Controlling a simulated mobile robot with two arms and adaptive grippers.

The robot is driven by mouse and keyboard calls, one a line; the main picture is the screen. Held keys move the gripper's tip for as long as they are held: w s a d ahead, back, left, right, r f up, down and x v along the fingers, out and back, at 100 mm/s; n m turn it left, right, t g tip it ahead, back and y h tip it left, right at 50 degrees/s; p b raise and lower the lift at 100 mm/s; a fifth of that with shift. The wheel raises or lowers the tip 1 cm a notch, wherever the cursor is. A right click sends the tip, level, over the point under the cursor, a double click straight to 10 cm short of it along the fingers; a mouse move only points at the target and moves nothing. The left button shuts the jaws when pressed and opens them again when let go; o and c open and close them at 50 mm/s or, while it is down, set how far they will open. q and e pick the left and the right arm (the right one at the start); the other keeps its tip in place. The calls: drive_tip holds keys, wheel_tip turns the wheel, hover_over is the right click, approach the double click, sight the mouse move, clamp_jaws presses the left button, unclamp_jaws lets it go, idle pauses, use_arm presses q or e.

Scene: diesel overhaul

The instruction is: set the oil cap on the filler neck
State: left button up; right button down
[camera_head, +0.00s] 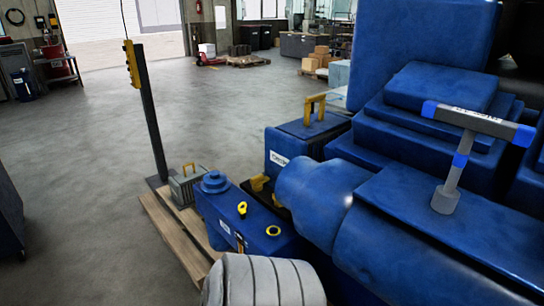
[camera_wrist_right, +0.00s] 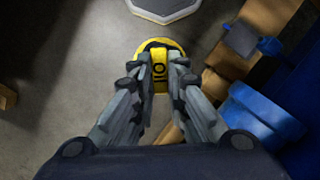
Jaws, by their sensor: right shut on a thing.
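In the right wrist view, my right gripper (camera_wrist_right: 160,88) is shut on the yellow oil cap (camera_wrist_right: 160,62), a round disc with a raised grip bar and a dark mark. The cap is held clear of a grey floor. In the head view, a yellow-ringed round opening (camera_head: 273,230) on top of the blue box-shaped part (camera_head: 222,222) looks like the filler neck, though I cannot be sure. My right gripper and the held cap do not show in the head view. My left gripper is in neither view.
The large blue engine (camera_head: 420,225) fills the right side, with a grey T-handled tool (camera_head: 451,172) standing on it. A wooden pallet (camera_head: 172,238) lies under the blue box. A post (camera_head: 152,115) rises behind. The floor at left is open.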

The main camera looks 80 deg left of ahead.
drive_tip(key=d+f+n, duration=0.2)
drive_tip(key=f, duration=0.1)
drive_tip(key=f+n, duration=0.2)
drive_tip(key=shift+d+f+h, duration=0.1)
drive_tip(key=shift+d+h, duration=0.3)
drive_tip(key=shift+d, duration=0.1)
